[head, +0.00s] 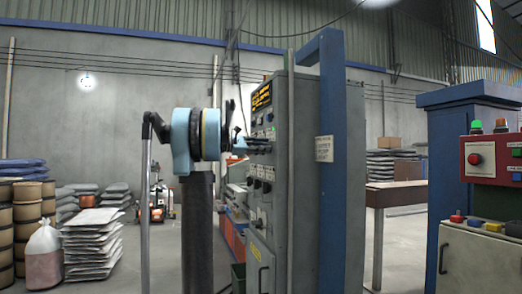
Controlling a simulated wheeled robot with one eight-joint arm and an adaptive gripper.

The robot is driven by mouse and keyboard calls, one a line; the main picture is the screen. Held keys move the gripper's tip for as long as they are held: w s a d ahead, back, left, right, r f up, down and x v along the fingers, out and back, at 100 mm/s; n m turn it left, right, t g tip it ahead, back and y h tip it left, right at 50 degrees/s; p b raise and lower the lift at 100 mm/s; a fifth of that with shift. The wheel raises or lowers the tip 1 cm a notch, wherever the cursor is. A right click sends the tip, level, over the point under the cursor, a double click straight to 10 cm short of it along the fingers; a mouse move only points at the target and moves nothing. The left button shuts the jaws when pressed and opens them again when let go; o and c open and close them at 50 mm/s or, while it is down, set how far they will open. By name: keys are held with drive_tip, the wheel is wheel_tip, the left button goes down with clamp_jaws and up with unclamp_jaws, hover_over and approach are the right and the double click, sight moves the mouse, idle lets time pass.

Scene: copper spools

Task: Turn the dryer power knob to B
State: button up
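A grey control cabinet (290,215) stands in the middle of the head view, its panel face (262,165) seen at a steep angle. The panel carries a dark display with yellow text (261,97) and several small dark knobs or switches, some in a row (261,187). I cannot tell which is the dryer power knob, and no letter B can be read. My gripper (245,146) is at the panel's upper half, at the height of some dark controls. It is small and partly hidden by my arm, so its opening and any contact cannot be told.
A blue post (333,170) flanks the cabinet's right. A console with a red button box (490,158) stands far right. Stacked white sacks (95,243), a pink-filled bag (43,262) and spools (27,212) are at left. Floor between sacks and my arm looks clear.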

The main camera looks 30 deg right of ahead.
drive_tip(key=v, duration=1.2)
drive_tip(key=shift+f, duration=0.2)
drive_tip(key=s+a+f+m+t+y, duration=0.2)
drive_tip(key=s+a+f+y, duration=0.3)
drive_tip(key=s+a+f, duration=0.6)
drive_tip(key=s+a+f+m+t+y, duration=0.2)
drive_tip(key=s+a+f+y, duration=0.4)
drive_tip(key=f, duration=1.9)
drive_tip(key=s+a+f+m+t+y, duration=0.2)
drive_tip(key=s+a+f+y, duration=0.4)
drive_tip(key=s+a+f, duration=0.9)
wheel_tip(320, 180, down, 4)
drive_tip(key=shift+s+a+r+t, duration=0.1)
drive_tip(key=shift+s+a+t, duration=0.25)
drive_tip(key=shift+a, duration=0.65)
drive_tip(key=shift+w, duration=0.45)
